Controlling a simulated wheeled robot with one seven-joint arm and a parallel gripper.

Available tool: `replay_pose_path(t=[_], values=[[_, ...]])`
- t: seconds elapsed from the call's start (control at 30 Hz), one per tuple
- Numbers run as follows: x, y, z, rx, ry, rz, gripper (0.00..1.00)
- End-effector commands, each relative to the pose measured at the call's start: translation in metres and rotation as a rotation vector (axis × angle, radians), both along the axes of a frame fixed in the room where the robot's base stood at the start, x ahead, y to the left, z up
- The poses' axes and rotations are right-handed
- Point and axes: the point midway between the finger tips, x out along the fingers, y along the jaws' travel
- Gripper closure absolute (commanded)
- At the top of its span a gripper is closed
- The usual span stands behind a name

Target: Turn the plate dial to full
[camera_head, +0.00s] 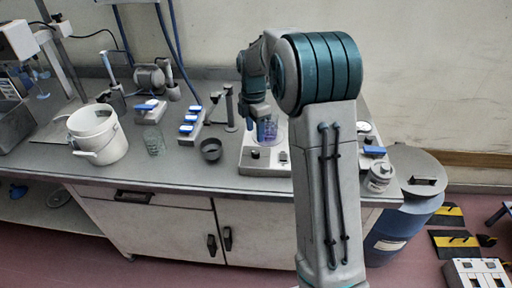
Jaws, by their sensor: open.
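A white hot plate (262,168) stands near the front of the bench, in the middle of the picture. Its front panel bears a dark dial (256,155) at the left and another small dark control (283,157) to the right. A clear beaker (267,132) with a purple tint seems to stand on the plate. My gripper (262,128) points down over the plate, at or beside the beaker, above and behind the dial. Its blue-tipped fingers are apart. My arm hides the plate's right part. The dial's setting is too small to read.
A white bucket (97,136), a glass beaker (154,142), a dark cup (210,150) and a blue-and-white rack (190,125) stand left of the plate. A lidded jar (380,178) stands to the right. A blue drum (405,215) stands beyond the bench's right end.

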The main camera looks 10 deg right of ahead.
Motion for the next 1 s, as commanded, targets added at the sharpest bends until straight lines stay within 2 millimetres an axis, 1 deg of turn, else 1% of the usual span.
replay_pose_path(t=[0.03,0.2,0.3,0.4,0.53,0.8,0.83,0.87,0.9,0.97,1.0], values=[[-0.001,0.0,-0.012,0.001,0.005,0.001,0.52],[-0.003,-0.001,-0.046,0.001,0.004,-0.001,0.52],[-0.003,0.0,-0.061,0.001,0.002,-0.001,0.52],[-0.003,0.0,-0.072,0.001,0.001,-0.001,0.52],[-0.004,-0.001,-0.079,0.001,-0.001,-0.001,0.52],[-0.003,-0.001,-0.081,0.001,-0.002,-0.001,0.52],[-0.003,-0.001,-0.081,0.001,-0.002,-0.001,0.55],[-0.003,-0.001,-0.08,0.001,-0.002,-0.001,0.63],[-0.003,-0.001,-0.08,0.001,-0.002,-0.001,0.74],[-0.003,-0.001,-0.08,0.001,-0.002,-0.001,0.91],[-0.004,-0.001,-0.08,0.001,-0.002,-0.001,0.97]])
